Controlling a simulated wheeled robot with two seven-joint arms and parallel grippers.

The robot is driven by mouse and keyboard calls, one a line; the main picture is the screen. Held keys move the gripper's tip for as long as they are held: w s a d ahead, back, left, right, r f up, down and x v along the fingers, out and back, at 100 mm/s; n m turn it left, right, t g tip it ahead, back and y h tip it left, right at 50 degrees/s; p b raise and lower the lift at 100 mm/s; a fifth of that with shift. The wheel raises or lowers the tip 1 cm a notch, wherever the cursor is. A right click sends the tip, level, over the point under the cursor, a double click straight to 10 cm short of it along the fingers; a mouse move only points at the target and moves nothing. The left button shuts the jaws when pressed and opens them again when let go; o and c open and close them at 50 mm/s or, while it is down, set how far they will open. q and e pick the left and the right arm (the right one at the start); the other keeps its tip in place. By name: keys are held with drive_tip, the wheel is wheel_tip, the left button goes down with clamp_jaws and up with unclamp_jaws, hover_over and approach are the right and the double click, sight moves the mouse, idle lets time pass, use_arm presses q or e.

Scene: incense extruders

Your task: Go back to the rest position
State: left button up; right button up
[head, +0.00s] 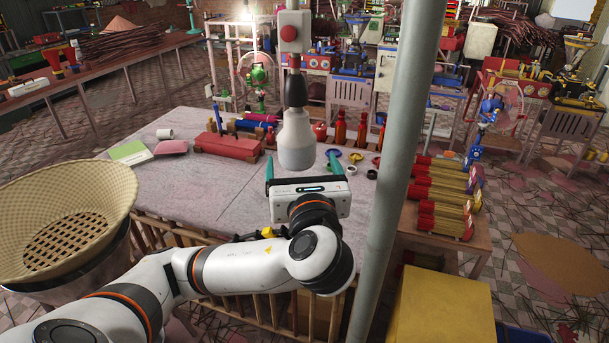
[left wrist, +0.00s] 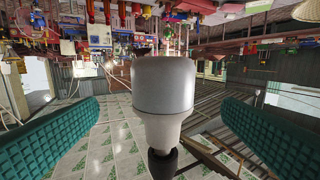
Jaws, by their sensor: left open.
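My left gripper (head: 303,172) is in the middle of the head view, over the front part of the pale table (head: 215,195). Its two green fingers are spread wide apart. A hanging lamp (head: 296,140) with a pale rounded lower end hangs beyond the gripper body, in line with the gap between the fingers. In the left wrist view the lamp (left wrist: 163,85) fills the middle, between the green fingers, with space on both sides. No finger touches it there. My right gripper does not show.
A grey pole (head: 400,150) stands right of my left gripper. A woven basket (head: 65,220) is at the left. A red block (head: 227,144), bottles (head: 340,128) and rings stand on the table. Bundles of incense (head: 440,195) lie at the right. A red-button box (head: 290,32) hangs above the lamp.

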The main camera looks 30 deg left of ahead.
use_arm(q)
drive_tip(key=s+d+f+n+g+h, duration=0.25)
drive_tip(key=f+n, duration=0.25)
drive_tip(key=f, duration=0.5)
drive_tip(key=s+d+f+n+g+h, duration=0.25)
drive_tip(key=s+f+n+h, duration=0.2)
drive_tip(key=f, duration=0.45)
drive_tip(key=s+d+f+n+g+h, duration=0.1)
drive_tip(key=s+f+n+g+h, duration=0.35)
drive_tip(key=s+f+n, duration=1)
wheel_tip(320, 180, down, 31)
drive_tip(key=n+g+b, duration=0.2)
drive_tip(key=b, duration=0.3)
drive_tip(key=s+a+f+g+b, duration=0.1)
drive_tip(key=s+f+b, duration=0.3)
drive_tip(key=s+f, duration=1.3)
wheel_tip(320, 180, down, 4)
drive_tip(key=shift+a+r, duration=0.25)
drive_tip(key=shift+a, duration=0.45)
drive_tip(key=shift+g, duration=0.25)
